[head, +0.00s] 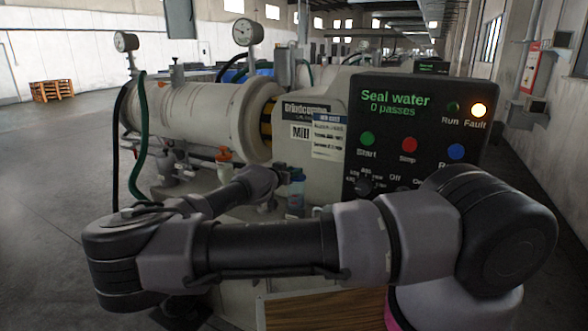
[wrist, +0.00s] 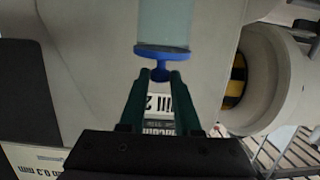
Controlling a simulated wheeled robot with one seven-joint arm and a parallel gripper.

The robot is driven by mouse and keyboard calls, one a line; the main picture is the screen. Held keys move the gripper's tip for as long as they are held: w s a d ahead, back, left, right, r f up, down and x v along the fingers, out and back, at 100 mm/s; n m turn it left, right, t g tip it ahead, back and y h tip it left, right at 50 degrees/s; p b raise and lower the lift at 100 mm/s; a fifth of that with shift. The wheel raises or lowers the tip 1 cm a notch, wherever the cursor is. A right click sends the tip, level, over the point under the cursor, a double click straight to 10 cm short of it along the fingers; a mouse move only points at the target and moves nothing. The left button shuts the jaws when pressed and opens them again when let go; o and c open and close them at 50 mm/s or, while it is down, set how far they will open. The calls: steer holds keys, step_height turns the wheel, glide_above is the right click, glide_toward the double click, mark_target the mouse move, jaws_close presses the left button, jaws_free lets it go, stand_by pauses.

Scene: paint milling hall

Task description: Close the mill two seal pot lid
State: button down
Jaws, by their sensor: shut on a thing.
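The seal pot (head: 296,196) is a translucent bluish cylinder standing on the mill in front of its grey housing. Its blue lid (wrist: 163,51) lies across the end of the pot, with no clear gap between them in the wrist view. I cannot tell whether the lid is fully tightened. My gripper (wrist: 161,76) has its two dark green fingers shut on the lid's blue knob (wrist: 160,71). In the head view my gripper (head: 284,176) is small and beside the pot top, partly hidden by my own arm. The housing label reads "Mill" with a 2 in the wrist view.
The control panel (head: 415,135) reads "Seal water 0 passes", with its Fault lamp (head: 479,110) lit. The white mill barrel (head: 190,115) with gauges and hoses is at left. An orange-topped pot (head: 224,155) stands below it. Open floor lies at far left.

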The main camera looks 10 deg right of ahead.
steer(key=shift+s+a+f+t, duration=0.1)
steer(key=shift+a+f+t, duration=0.05)
steer(key=shift+f+t, duration=0.2)
steer(key=shift+f+h, duration=0.1)
steer(key=shift+h, duration=0.2)
steer(key=c, duration=0.6)
jaws_free()
steer(key=shift+c, duration=0.2)
steer(key=v, duration=1)
steer(key=shift+s+a, duration=0.15)
steer(key=shift+s, duration=0.2)
